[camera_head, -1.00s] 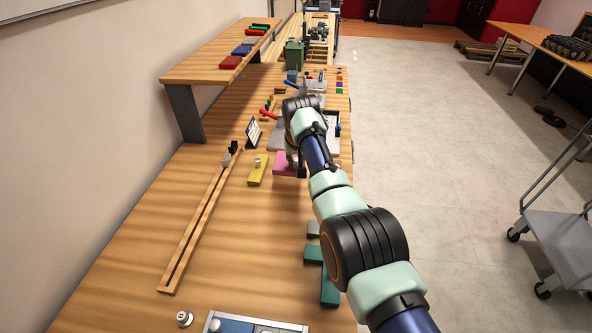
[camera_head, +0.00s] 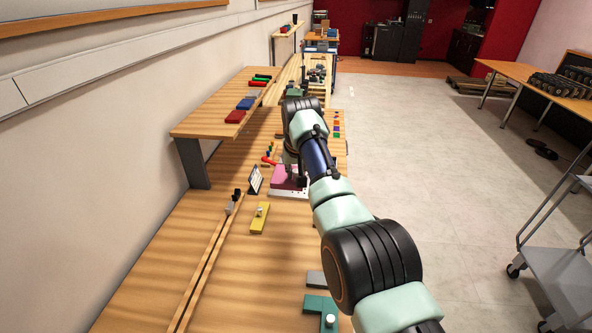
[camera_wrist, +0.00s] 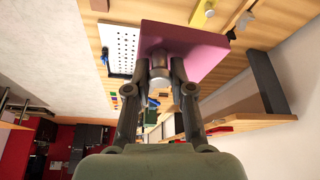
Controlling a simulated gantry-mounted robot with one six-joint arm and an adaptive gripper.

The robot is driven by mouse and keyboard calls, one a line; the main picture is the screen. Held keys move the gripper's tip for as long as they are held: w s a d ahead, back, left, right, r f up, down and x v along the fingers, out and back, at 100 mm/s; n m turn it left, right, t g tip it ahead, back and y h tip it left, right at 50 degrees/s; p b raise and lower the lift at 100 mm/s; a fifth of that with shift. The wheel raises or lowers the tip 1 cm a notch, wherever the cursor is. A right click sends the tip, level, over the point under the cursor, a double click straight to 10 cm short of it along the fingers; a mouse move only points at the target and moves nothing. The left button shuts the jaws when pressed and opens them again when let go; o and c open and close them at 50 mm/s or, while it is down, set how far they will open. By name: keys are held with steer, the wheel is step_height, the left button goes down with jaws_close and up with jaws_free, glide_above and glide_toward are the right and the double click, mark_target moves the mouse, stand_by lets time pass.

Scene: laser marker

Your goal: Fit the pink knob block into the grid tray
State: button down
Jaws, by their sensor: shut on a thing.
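The pink knob block (camera_head: 289,177) is in my gripper in the head view, partly hidden by my arm. In the wrist view, the wide flat pink block (camera_wrist: 190,45) lies across the fingertips. My gripper (camera_wrist: 163,84) is shut on its round metal knob (camera_wrist: 160,76). The block appears to be held above the table, over or beside a white perforated plate (camera_wrist: 121,44). A small part of this plate also shows in the head view (camera_head: 290,193). I cannot tell whether this plate belongs to the grid tray. No other tray is clear now.
A yellow knob block (camera_head: 259,220), a slotted wooden rail (camera_head: 207,267) and a small standing sign (camera_head: 255,180) are on the table. Teal (camera_head: 319,305) and grey (camera_head: 315,278) blocks lie at the near right. A raised shelf (camera_head: 205,126) stands at the left. The middle foreground is fairly clear.

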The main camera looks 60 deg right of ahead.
step_height(320, 180, up, 4)
steer(key=p, duration=0.3)
steer(key=shift+r+p, duration=0.2)
steer(key=shift+p, duration=0.2)
steer(key=shift+f, duration=0.25)
steer(key=shift+s, duration=0.1)
